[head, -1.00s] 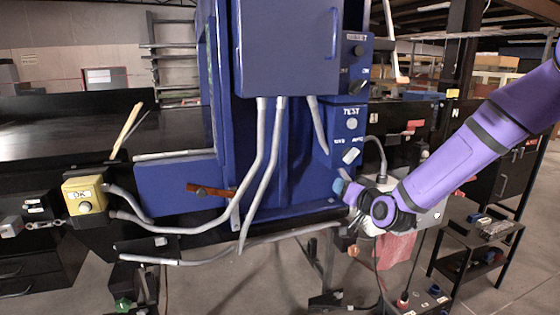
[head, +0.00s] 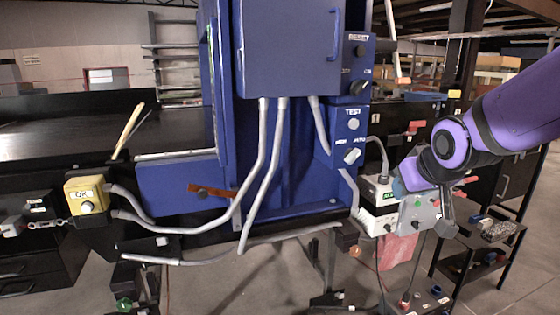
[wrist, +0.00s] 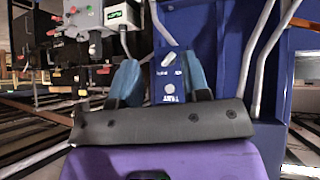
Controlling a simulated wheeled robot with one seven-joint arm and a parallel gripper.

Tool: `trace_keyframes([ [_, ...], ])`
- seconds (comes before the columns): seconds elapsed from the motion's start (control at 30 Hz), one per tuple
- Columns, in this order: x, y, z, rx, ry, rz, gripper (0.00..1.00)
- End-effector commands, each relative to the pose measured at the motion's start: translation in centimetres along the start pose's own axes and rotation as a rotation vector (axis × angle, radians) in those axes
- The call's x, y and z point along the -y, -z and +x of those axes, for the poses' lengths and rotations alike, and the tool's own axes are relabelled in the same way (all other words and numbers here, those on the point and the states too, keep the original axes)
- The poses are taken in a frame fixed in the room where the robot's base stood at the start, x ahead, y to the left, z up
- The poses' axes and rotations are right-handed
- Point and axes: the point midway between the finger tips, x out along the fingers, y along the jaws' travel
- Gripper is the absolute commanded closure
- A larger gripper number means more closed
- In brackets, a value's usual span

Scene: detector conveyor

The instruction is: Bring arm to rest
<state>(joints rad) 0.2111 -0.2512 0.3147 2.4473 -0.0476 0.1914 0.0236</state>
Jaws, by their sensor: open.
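My purple arm comes in from the right of the head view. My gripper (head: 398,187) is in front of the small grey and white control boxes, right of the blue detector cabinet (head: 290,40). In the wrist view, my gripper (wrist: 160,78) shows two blue fingertips spread apart with nothing held between them. The blue TEST switch box (wrist: 172,82) shows beyond the gap between the fingers. In the head view that TEST box (head: 350,135) carries a round button and a white rotary switch. I cannot judge the distance from fingers to box.
A yellow OK button box (head: 86,195) is at the left by the dark conveyor (head: 60,125). Grey conduits (head: 265,165) run down the cabinet front. A white box with a green display (head: 380,190) is close to my gripper. A black shelf rack (head: 475,260) stands at lower right.

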Motion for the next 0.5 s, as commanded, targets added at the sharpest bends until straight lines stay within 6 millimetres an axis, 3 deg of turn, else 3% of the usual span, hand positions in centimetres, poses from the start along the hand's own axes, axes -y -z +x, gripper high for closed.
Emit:
trace_keyframes([
  [0.03,-0.3,-0.6,-1.8,0.015,-0.013,0.005,0.57],
  [0.2,-1.4,-3.4,-6.8,0.096,-0.037,0.039,0.57],
  [0.5,-2.5,-9.5,-14.6,0.225,-0.01,0.116,0.57],
])
